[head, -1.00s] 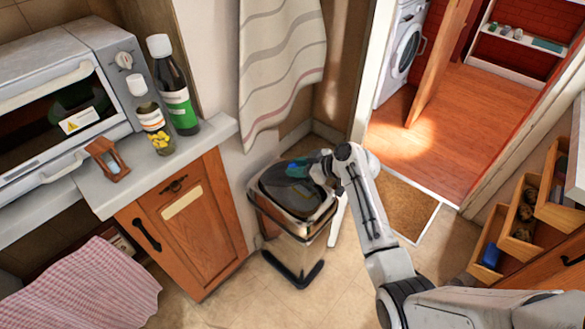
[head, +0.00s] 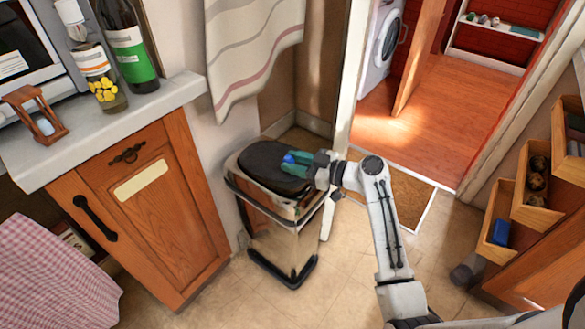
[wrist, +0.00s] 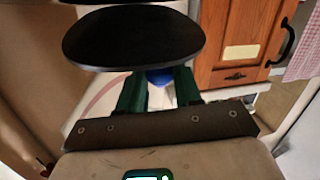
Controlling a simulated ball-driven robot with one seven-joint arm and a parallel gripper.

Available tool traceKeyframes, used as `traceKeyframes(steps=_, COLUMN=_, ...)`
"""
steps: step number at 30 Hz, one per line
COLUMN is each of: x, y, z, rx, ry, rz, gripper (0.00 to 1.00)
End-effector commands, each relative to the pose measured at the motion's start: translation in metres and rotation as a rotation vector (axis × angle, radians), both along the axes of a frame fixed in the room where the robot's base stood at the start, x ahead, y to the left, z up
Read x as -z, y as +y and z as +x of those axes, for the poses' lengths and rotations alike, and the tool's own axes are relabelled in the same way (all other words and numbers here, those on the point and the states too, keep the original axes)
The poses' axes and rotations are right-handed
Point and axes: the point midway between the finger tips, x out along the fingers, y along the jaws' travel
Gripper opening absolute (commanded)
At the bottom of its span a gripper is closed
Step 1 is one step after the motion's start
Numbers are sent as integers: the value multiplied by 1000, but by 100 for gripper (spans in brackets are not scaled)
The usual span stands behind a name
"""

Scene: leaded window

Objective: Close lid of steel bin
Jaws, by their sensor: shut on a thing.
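The steel bin (head: 281,241) stands on the tiled floor beside the wooden cabinet, with shiny walls and a dark base. Its black rounded lid (head: 266,168) is at the top, tilted, with part of the bin's rim showing below it. In the wrist view the lid (wrist: 133,40) is a dark oval across the upper middle, over the fingertips.
A wooden cabinet (head: 150,210) with a counter holding bottles and an hourglass stands close at left. A striped towel (head: 250,50) hangs behind the bin. A brown mat (head: 408,200) and doorway lie to the right. Open wooden drawers (head: 515,215) are at far right.

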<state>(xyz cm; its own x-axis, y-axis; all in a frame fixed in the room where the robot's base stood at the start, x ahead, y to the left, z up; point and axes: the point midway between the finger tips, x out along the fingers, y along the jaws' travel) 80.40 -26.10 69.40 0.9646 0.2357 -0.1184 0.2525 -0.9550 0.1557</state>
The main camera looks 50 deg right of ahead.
Motion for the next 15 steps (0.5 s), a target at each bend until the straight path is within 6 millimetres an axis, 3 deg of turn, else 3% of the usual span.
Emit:
traceKeyframes(steps=3, x=11, y=0, z=-2, rx=1, ry=-25, rz=1, gripper=0)
traceKeyframes(steps=15, x=14, y=1, z=-4, rx=-1, ry=-62, rz=3, gripper=0)
